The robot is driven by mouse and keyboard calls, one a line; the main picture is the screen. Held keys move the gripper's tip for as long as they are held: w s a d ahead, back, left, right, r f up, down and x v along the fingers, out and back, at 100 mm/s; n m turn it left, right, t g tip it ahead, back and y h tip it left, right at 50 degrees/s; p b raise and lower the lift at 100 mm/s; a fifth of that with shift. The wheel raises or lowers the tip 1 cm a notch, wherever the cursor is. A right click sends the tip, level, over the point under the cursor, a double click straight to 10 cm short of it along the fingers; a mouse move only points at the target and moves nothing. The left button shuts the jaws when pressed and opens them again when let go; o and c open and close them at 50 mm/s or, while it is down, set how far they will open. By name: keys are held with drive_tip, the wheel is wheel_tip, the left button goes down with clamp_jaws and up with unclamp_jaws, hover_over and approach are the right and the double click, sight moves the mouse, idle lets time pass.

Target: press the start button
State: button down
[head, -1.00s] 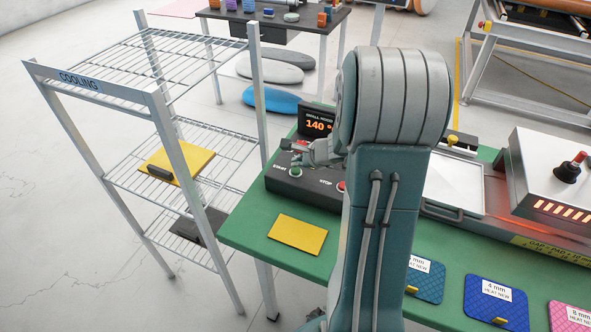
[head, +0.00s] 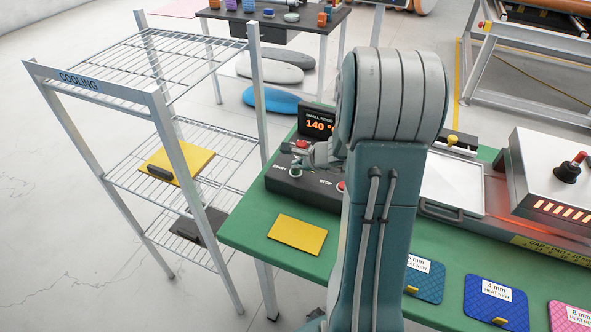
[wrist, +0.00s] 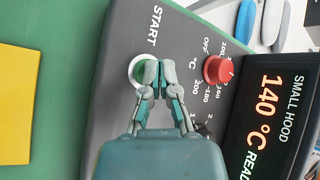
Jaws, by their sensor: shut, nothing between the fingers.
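The green start button (wrist: 143,72) sits in a pale ring on the dark control panel, beside the word START. In the head view, the start button (head: 295,172) is at the panel's left end. My gripper (wrist: 160,74) is shut and empty, its fingertips over the right part of the button in the wrist view and hiding some of it. I cannot tell whether they touch it. In the head view, my gripper (head: 291,150) is low above the panel, just behind the button.
A red dial knob (wrist: 218,70) is close to the fingers. The lit display (head: 319,123) reads 140 °C. A red stop button (head: 342,186) is right of START, partly behind my arm. A yellow plate (head: 297,234) lies on the green table; a cooling rack (head: 160,105) stands left.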

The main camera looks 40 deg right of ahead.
drive_tip(key=shift+f, duration=0.3)
drive_tip(key=shift+r, duration=0.1)
idle(0.4)
drive_tip(key=shift+r, duration=0.8)
drive_tip(key=shift+r, duration=0.1)
drive_tip(key=shift+r, duration=2.4)
